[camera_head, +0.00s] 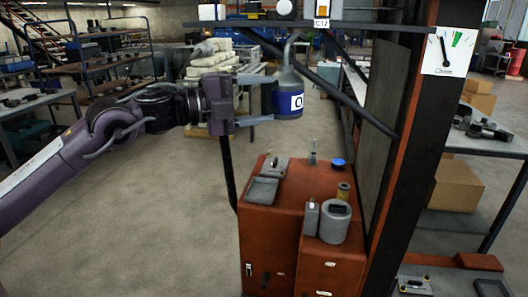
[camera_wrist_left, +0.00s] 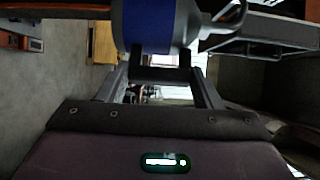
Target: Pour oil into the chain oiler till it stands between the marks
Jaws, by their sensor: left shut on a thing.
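My left gripper (camera_head: 268,99) comes in from the left and is shut on the oil can (camera_head: 290,93). The can is grey with a blue band and a white label reading "O", partly cut off. It is held about upright in the air, above and behind the red cabinet. The left wrist view shows the can's blue band (camera_wrist_left: 150,25) across the fingertips (camera_wrist_left: 162,72). I cannot tell for sure which thing is the chain oiler, and no oil level shows. My right gripper is not in view.
The shelf (camera_head: 395,27) above carries small fittings and a "C12" tag (camera_head: 321,23). The red cabinet (camera_head: 272,225) carries a grey tray, a blue cap (camera_head: 338,163), a small tin (camera_head: 343,190) and a grey canister (camera_head: 335,222). Open floor lies left.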

